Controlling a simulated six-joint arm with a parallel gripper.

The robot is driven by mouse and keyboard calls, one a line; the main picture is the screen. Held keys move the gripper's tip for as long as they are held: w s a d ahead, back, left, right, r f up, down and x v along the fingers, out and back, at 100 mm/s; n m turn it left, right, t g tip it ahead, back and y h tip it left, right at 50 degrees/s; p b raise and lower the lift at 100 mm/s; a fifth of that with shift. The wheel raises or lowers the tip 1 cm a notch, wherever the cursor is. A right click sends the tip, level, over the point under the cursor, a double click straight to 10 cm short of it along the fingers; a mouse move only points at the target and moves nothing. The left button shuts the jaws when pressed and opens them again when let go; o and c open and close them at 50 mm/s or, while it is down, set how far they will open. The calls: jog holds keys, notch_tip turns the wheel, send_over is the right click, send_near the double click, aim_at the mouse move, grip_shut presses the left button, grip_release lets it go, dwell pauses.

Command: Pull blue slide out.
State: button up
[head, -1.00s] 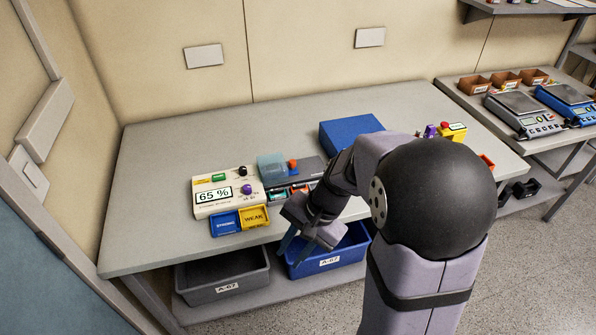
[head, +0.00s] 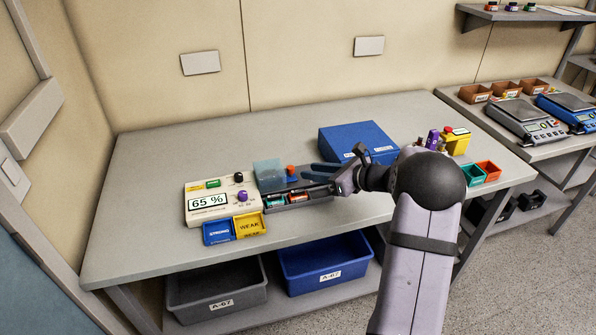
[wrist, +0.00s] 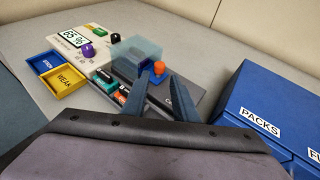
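A blue box (head: 350,136) stands at the back of the table, with white labels on its front. In the wrist view the blue box (wrist: 285,95) is at the right, one label reading PACKS. A translucent blue block (head: 268,174) sits on a grey device, beside an orange knob (head: 291,171); it also shows in the wrist view (wrist: 137,50). Which of these blue parts is the slide, I cannot tell. My gripper (head: 302,177) is open and empty, over the right part of the grey device. Its fingers are apart in the wrist view (wrist: 157,75), pointing towards the orange knob.
A white device (head: 208,203) reading 65 % stands left, with blue STRONG (head: 218,232) and yellow WEAK (head: 249,225) trays before it. Teal (head: 474,176) and orange (head: 489,168) bins are at the right. The table's left side is clear.

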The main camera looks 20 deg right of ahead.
aim_at(293, 170)
jog(key=shift+p+x, duration=0.75)
jog(key=shift+x, duration=2.65)
